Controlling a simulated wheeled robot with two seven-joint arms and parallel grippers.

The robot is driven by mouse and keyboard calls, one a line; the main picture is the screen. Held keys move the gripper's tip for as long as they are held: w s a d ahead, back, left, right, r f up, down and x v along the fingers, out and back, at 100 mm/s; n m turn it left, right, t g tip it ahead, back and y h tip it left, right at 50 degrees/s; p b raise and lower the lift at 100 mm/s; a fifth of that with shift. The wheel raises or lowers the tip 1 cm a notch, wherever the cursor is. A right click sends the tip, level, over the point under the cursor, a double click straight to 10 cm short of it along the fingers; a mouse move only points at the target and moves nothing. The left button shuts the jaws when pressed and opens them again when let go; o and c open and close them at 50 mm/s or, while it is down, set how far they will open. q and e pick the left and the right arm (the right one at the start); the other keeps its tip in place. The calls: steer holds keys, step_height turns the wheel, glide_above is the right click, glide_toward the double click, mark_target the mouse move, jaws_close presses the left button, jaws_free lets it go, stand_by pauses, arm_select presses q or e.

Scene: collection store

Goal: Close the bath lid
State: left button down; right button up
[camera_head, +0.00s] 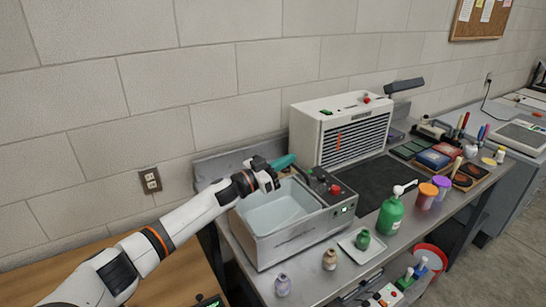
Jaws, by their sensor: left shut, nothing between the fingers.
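The bath (290,245) is a grey metal tank on the bench, with a control panel, a red knob and a small green display on its right side. Its top is open and a pale basin shows inside. A grey panel (210,167), which looks like the raised lid, stands behind the bath near the wall, partly hidden by my arm. My left gripper (285,162) has teal fingers, is shut and empty, and is above the back of the bath, in front of the panel. I cannot tell whether it touches the panel. My right gripper is not in view.
A white vented unit (340,130) stands behind and right of the bath. A green pump bottle (390,215), a white dish (360,245) and small jars (329,260) are at the right and front. A dark mat (375,180) lies clear. The wall is close behind.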

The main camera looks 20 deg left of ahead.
mark_target(295, 177)
arm_select(q)
steer(key=shift+g+y, duration=0.5)
steer(key=f, duration=0.1)
steer(key=w+d+f, duration=0.1)
steer(key=f, duration=0.1)
steer(key=w+d+f, duration=0.1)
steer(key=f, duration=0.1)
steer(key=shift+w+d+f+b, duration=0.1)
steer(key=shift+w+b, duration=0.1)
steer(key=shift+b, duration=0.1)
steer(key=shift+w+d+f, duration=0.2)
steer(key=shift+w+f, duration=0.05)
steer(key=shift+f, duration=0.5)
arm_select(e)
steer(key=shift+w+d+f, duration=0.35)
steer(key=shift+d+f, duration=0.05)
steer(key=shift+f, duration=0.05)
